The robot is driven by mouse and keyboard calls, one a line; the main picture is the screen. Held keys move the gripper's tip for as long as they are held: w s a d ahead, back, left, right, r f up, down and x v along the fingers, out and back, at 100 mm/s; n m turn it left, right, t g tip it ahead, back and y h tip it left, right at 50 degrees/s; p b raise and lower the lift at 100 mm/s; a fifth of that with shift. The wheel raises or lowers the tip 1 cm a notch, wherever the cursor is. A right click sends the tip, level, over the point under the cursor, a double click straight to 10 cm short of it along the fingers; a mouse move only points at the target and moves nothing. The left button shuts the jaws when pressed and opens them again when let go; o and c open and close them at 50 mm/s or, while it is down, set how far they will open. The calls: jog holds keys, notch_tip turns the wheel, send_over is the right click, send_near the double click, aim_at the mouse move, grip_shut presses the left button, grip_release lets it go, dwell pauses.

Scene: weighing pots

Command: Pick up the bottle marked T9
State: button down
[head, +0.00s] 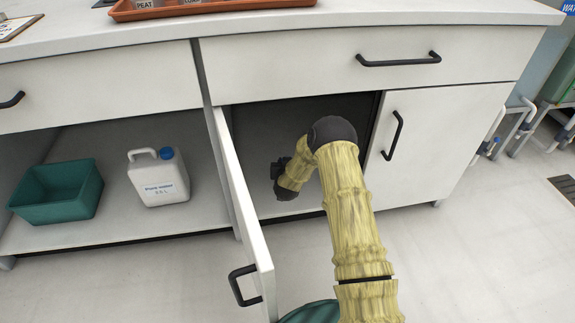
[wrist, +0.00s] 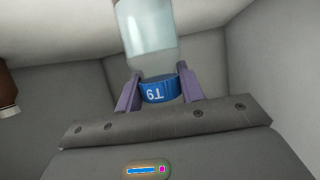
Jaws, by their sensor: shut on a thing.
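The bottle marked T9 (wrist: 148,40) shows in the wrist view as a clear, pale bottle with a blue cap (wrist: 158,90). The marking T9 reads upside down on the cap. My gripper (wrist: 160,85) is shut on the bottle at its cap, with one purple finger on each side. In the head view my arm reaches into the open right-hand cupboard (head: 350,110). The bottle and fingertips are hidden there behind my wrist and the cupboard door (head: 240,205). Whether the bottle touches the cupboard floor I cannot tell.
A brown bottle-like thing (wrist: 8,90) stands at the left edge of the wrist view. The open door stands left of my arm. A teal bin (head: 60,192) and a white jug (head: 160,178) sit in the left bay. An orange tray (head: 200,8) lies on the counter.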

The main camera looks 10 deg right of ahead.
notch_tip(320, 180, up, 8)
jog(key=p, duration=0.5)
jog(key=shift+r, duration=0.25)
